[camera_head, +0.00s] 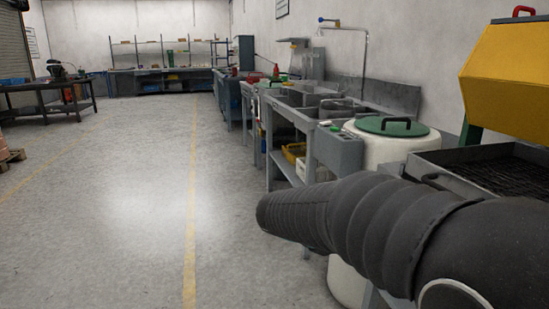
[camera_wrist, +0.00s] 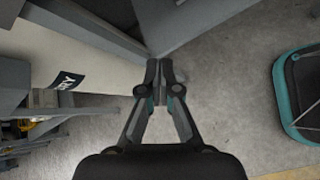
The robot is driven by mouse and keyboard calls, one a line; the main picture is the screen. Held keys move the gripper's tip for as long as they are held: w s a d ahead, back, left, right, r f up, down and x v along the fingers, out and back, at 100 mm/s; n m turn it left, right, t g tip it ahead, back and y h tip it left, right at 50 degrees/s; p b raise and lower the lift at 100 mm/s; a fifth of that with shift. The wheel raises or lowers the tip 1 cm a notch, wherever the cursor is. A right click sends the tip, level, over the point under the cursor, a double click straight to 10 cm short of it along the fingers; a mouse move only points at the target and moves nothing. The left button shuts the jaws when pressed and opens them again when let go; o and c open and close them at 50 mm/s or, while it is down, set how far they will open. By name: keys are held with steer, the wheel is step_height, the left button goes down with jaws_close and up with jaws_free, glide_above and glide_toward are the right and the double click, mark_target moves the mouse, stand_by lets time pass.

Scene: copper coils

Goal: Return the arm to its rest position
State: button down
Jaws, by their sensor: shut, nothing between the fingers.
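My gripper (camera_wrist: 165,80) shows in the wrist view with its two fingertips together, shut and empty. It points down past grey bench legs toward the bare concrete floor. In the head view a black ribbed, sleeve-covered part of my arm (camera_head: 370,225) reaches in from the lower right, in front of the white drum and the bench. The gripper itself cannot be made out in the head view.
A white drum with a green lid (camera_head: 392,127) and a grey bench with sinks (camera_head: 300,115) stand along the right wall. A yellow machine (camera_head: 510,75) is at the right. A teal-edged item (camera_wrist: 300,95) lies right of my gripper.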

steer(key=s+a+f+m+y, duration=0.25)
steer(key=s+m+y, duration=0.2)
steer(key=s, duration=0.25)
steer(key=s+a+f+m+y, duration=0.1)
steer(key=s+f+m+y, duration=0.3)
steer(key=s, duration=0.3)
steer(key=s+d+r+m+t+y, duration=0.1)
steer(key=s+r+m+t+y, duration=0.1)
steer(key=s+r+m, duration=0.2)
steer(key=shift+s+m, duration=1.05)
steer(key=shift+s, duration=0.8)
steer(key=shift+d+r, duration=0.1)
